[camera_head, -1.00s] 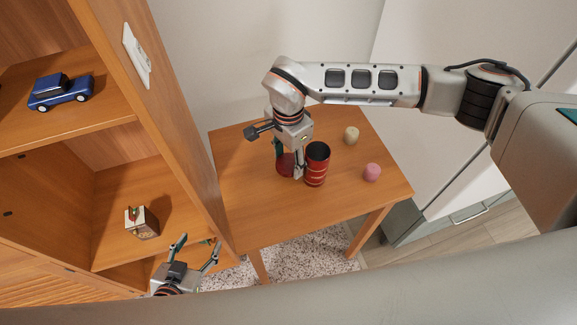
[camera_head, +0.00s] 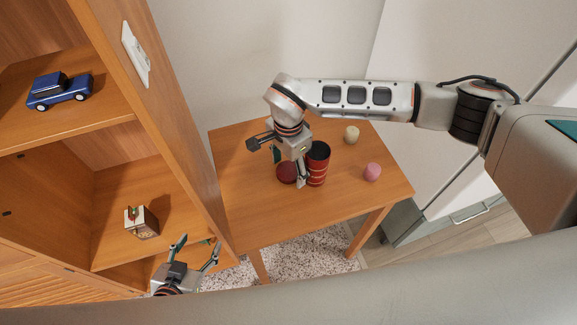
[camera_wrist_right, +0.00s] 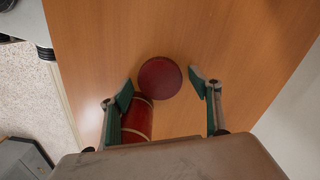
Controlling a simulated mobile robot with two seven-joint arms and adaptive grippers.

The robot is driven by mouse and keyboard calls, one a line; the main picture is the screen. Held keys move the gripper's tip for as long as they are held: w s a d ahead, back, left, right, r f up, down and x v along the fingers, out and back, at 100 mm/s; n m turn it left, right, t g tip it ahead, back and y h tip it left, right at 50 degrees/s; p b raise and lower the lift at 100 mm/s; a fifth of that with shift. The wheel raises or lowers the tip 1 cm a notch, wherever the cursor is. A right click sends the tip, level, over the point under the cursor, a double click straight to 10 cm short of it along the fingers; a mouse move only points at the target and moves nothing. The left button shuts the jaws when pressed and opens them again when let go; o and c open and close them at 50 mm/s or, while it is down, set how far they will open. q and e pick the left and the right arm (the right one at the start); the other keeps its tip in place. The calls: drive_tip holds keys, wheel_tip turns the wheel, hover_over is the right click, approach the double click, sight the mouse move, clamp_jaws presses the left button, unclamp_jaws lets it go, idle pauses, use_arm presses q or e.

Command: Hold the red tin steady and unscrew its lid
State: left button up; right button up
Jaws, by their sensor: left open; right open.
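The red tin (camera_head: 319,172) stands upright on the small wooden table, with its dark top uncovered. It shows partly in the right wrist view (camera_wrist_right: 139,120), behind one finger. The round dark red lid (camera_head: 287,173) lies flat on the table just left of the tin. It is fully visible in the right wrist view (camera_wrist_right: 160,78). My right gripper (camera_head: 289,169) is open above the lid, its fingers on either side and apart from it; one finger is between lid and tin. My left gripper (camera_head: 197,247) is open and empty, low beside the shelf, away from the tin.
The wooden table (camera_head: 255,215) also holds a cream ball-like object (camera_head: 352,135) and a pink one (camera_head: 372,172) right of the tin. Its front part is clear. A tall shelf (camera_head: 170,120) at the left holds a blue toy car (camera_head: 60,91) and a small box (camera_head: 142,222).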

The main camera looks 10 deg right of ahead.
sight(289, 170)
drive_tip(key=shift+r, duration=0.15)
drive_tip(key=shift+r, duration=0.3)
wheel_tip(289, 170, up, 11)
drive_tip(key=shift+r, duration=0.2)
